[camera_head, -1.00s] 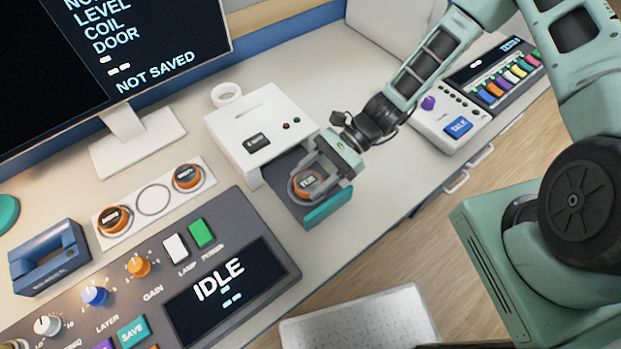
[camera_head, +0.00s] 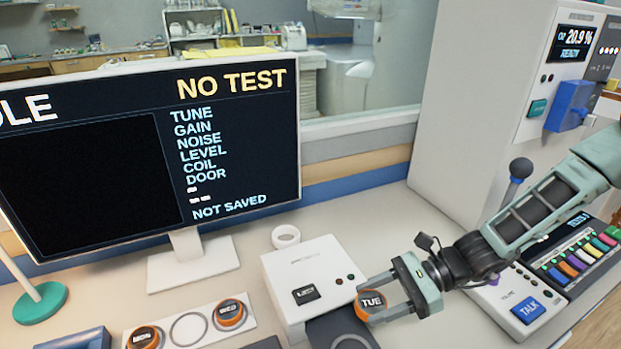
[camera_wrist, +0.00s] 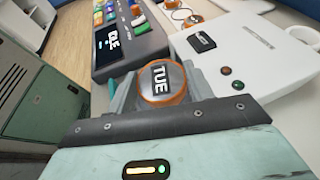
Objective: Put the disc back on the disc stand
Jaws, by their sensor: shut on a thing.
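My gripper (camera_head: 384,294) is shut on an orange-rimmed disc (camera_head: 371,303) with a dark face marked TUE. The disc also shows between the fingers in the wrist view (camera_wrist: 163,83). It is held above the open dark drawer (camera_head: 342,332) of a white box. The white disc stand (camera_head: 187,328) lies to the left at the picture's lower edge. Its middle ring is empty. The MON disc (camera_head: 143,338) sits at its left place and the WED disc (camera_head: 229,315) at its right.
The white box (camera_head: 312,268) stands between the disc stand and my gripper. A monitor (camera_head: 245,130) stands behind. A panel with a blue TALK button (camera_head: 527,311) is at right. A grey console (camera_wrist: 135,35) shows in the wrist view.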

